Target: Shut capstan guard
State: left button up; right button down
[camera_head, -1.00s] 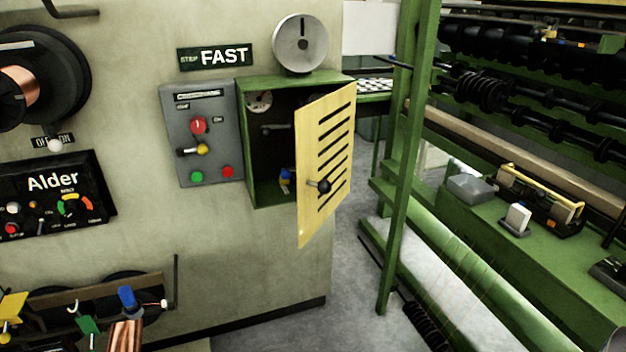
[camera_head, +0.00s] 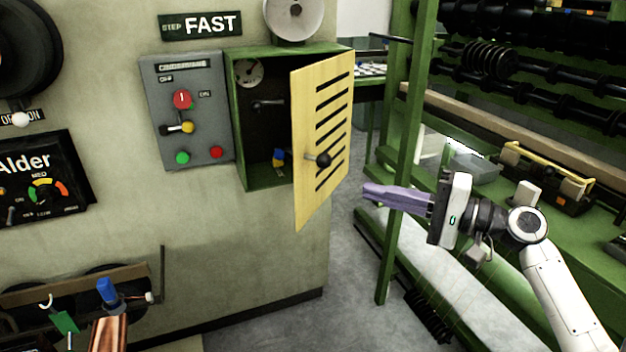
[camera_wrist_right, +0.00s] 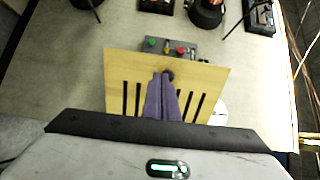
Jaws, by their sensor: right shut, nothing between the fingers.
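The capstan guard (camera_head: 308,125) is a yellow slotted door with a black ball knob (camera_head: 323,159). It stands open, swung out from the right side of a green box (camera_head: 240,130) on the wall. The box's dark inside shows a dial and a small lever. My right gripper (camera_head: 372,194) is shut and empty, to the right of the guard and a little lower than the knob, apart from it in the head view. In the right wrist view, the purple fingers (camera_wrist_right: 163,80) point at the guard (camera_wrist_right: 130,68), overlapping its slotted face near the knob. My left gripper is not in view.
A grey control panel (camera_head: 190,110) with coloured buttons is left of the box. A green upright post (camera_head: 408,130) stands behind my right gripper, with machinery further right. Spool hooks and a copper spool (camera_head: 110,333) are at lower left. Open floor lies below the guard.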

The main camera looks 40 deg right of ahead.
jog(key=r, duration=0.1)
jog(key=p, duration=0.2)
send_near(297, 168)
jog(key=x, duration=0.5)
jog(key=shift+r, duration=0.1)
jog(key=shift+w+a, duration=0.3)
jog(key=shift+w, duration=0.35)
